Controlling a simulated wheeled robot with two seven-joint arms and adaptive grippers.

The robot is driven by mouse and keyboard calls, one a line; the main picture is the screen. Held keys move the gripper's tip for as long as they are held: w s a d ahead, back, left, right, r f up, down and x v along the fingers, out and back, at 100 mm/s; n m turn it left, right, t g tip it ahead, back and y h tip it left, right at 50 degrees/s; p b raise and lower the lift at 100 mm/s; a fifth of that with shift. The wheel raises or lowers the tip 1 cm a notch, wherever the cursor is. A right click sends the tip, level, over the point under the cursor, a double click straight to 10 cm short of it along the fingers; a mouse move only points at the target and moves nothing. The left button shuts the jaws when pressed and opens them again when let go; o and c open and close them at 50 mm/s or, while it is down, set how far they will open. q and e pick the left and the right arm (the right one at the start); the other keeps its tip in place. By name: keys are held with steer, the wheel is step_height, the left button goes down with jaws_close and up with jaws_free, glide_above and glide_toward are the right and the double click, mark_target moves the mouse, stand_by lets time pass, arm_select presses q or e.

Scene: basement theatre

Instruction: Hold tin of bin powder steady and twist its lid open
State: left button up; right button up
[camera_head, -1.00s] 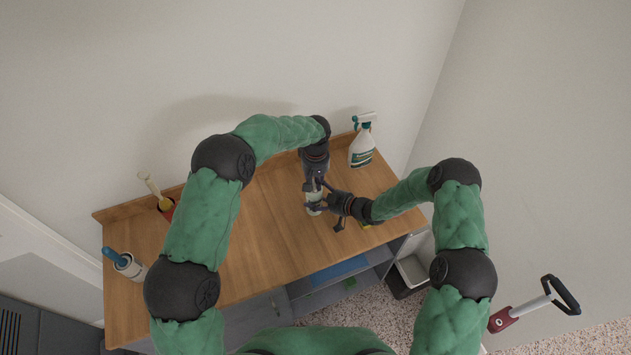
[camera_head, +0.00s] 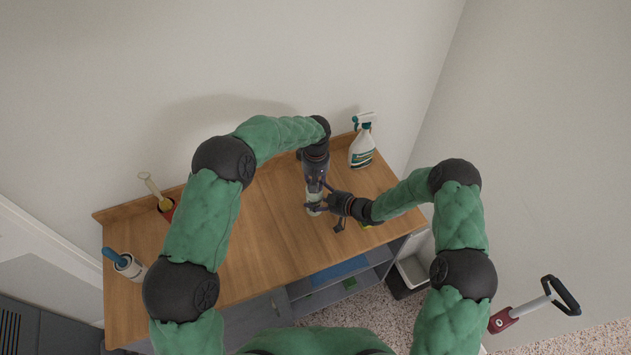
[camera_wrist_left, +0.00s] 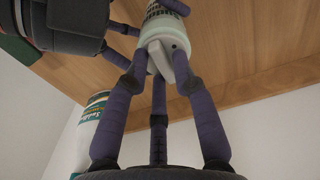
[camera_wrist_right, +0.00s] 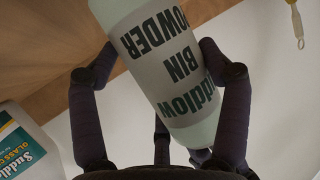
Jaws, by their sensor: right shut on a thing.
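The tin of bin powder (camera_head: 314,198) is a pale, whitish cylinder above the wooden top, partly hidden by both grippers. My right gripper (camera_head: 321,205) is shut on its body from the right. In the right wrist view the tin (camera_wrist_right: 165,60) sits between the fingers, its "Suddlow BIN POWDER" print upside down. My left gripper (camera_head: 320,188) points down at the lid end. In the left wrist view its fingers (camera_wrist_left: 158,75) straddle the pale lid (camera_wrist_left: 160,40), which has a grey tab. I cannot tell whether they grip it.
A spray bottle (camera_head: 362,142) stands behind to the right on the wooden top (camera_head: 255,230). A brush in a red holder (camera_head: 166,205) and a blue-handled brush in a white holder (camera_head: 130,268) stand at left. The middle left is clear. A grey bin (camera_head: 410,270) stands by the right side.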

arm_select(q)
steer(key=shift+o, duration=0.3)
step_height(320, 180, up, 12)
stand_by(0.6)
arm_select(e)
steer(key=o, duration=1.3)
